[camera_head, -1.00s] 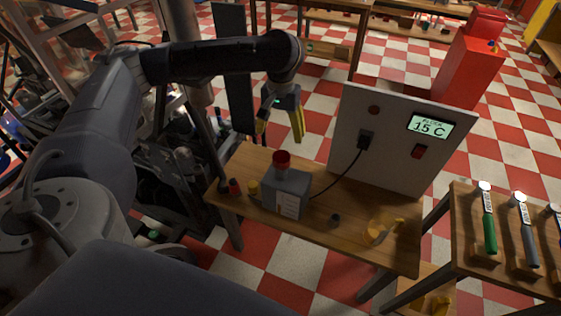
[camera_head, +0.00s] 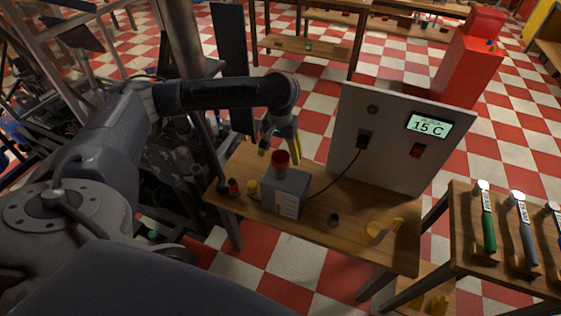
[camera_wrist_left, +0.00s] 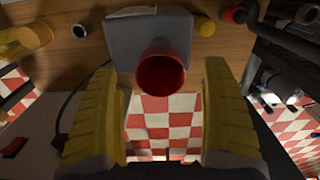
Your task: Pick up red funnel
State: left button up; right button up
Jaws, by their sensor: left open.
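The red funnel (camera_head: 281,158) stands on top of a grey box-shaped container (camera_head: 287,191) with a white label, on the wooden table. In the left wrist view the red funnel (camera_wrist_left: 161,72) shows its round open mouth, near the container's edge (camera_wrist_left: 150,32). My left gripper (camera_head: 280,150) is just behind and above the funnel, pointing down. Its yellow fingers (camera_wrist_left: 163,115) are open and apart, with the funnel seen between and slightly beyond their tips; nothing is held. My right gripper is not in view.
A panel with a display (camera_head: 401,140) stands at the table's back right, its black cable running beside the container. Small yellow (camera_head: 252,188) and red (camera_head: 233,187) items lie left of it.

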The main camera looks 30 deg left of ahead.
pick_arm(q)
jog(key=shift+w+a+f, duration=0.1)
jog(key=shift+f, duration=1)
jog(key=shift+w+f, duration=0.1)
jog(key=shift+f, duration=1)
jog(key=c, duration=1.4)
jog(key=shift+r, duration=0.1)
